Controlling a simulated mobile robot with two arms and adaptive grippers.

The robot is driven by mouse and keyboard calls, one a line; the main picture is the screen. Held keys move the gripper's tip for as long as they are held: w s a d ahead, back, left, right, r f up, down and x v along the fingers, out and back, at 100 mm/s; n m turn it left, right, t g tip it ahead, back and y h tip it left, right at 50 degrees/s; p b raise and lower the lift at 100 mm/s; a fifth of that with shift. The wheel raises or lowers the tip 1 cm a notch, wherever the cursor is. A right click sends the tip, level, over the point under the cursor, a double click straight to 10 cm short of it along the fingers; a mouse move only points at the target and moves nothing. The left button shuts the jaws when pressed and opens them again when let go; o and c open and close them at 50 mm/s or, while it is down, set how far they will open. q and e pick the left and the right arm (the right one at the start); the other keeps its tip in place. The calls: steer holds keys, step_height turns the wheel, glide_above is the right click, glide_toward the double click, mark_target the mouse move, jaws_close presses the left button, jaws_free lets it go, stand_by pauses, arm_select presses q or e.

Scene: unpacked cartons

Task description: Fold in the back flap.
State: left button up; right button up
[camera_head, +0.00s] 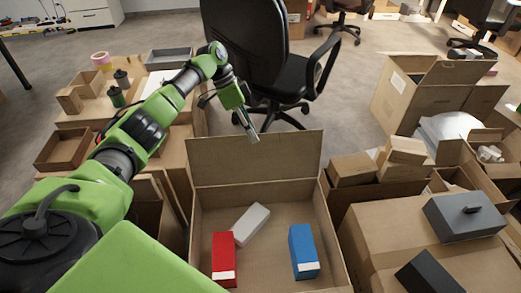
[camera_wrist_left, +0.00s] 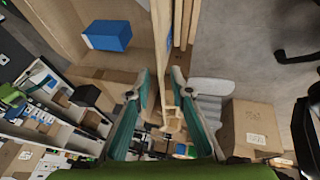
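The open carton (camera_head: 199,232) stands low in the middle of the head view. Its back flap (camera_head: 255,160) stands up at the far side, roughly upright and leaning slightly outward. My right gripper is not in view.
Inside the carton lie a red box (camera_head: 223,255), a white box (camera_head: 251,224) and a blue box (camera_head: 302,248). Other cartons (camera_head: 415,235) crowd both sides. An office chair (camera_head: 255,50) stands behind the flap, with some bare floor (camera_head: 345,105) to its right.

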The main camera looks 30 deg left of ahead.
mark_target(261, 147)
arm_select(q)
steer(key=b+x, duration=0.1)
steer(key=x, duration=0.6)
jaws_close()
